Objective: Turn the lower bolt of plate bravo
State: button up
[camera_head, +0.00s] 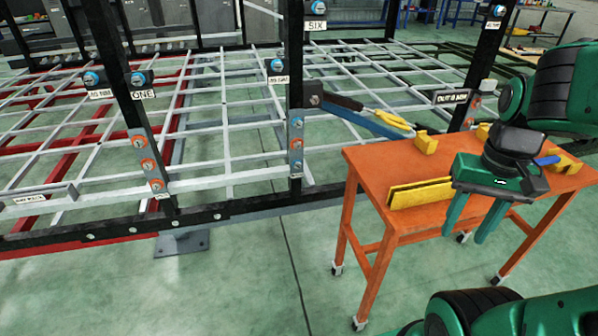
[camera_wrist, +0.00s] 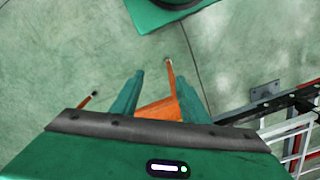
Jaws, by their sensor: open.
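A bolt plate (camera_head: 148,163) with several bolts, some orange-ringed, is on the left black post by a "ONE" sign. Its lowest bolt (camera_head: 157,185) is near the bottom rail. Another bolt plate (camera_head: 296,155) is on the middle post, with a lower bolt (camera_head: 296,167) and a blue-ringed one at its top. No readable label says bravo, so I cannot tell which plate it is. My gripper (camera_head: 466,235) is open and empty, pointing down in front of the orange table, right of both plates. Its fingers (camera_wrist: 160,76) also show in the wrist view, with nothing between them.
Black posts and a low rail (camera_head: 250,208) bound the white grid frame (camera_head: 225,110). The green floor before the rail is clear.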

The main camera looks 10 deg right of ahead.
aim_at(298, 167)
jog(key=w+d+f+m+t+h, duration=0.1)
jog(key=w+f+t, duration=0.1)
jog(key=w, duration=0.9)
jog(key=w+d+f+m+t+h, duration=0.1)
jog(key=w+f+m+t, duration=0.1)
jog(key=w, duration=0.9)
jog(key=w+a+f+m+t+y, duration=0.1)
jog(key=w+a+f+t, duration=0.15)
jog(key=w, duration=0.75)
jog(key=w+a+f+m+t, duration=0.2)
jog(key=w+a+f, duration=0.2)
jog(key=w, duration=0.6)
jog(key=w+a+f+m+t+y, duration=0.2)
jog(key=w+a+f+m+t, duration=0.3)
jog(key=w+a+f, duration=0.5)
notch_tip(298, 167, down, 11)
jog(key=a+m+t+h, duration=0.1)
jog(key=a+m+t, duration=0.3)
jog(key=m, duration=0.6)
jog(key=shift+t, duration=0.35)
jog(key=w, duration=0.3)
jog(key=w+d, duration=0.1)
jog(key=w, duration=0.6)
jog(key=shift+w+d+r, duration=0.1)
jog(key=shift+d+r, duration=0.05)
jog(key=shift+r, duration=0.05)
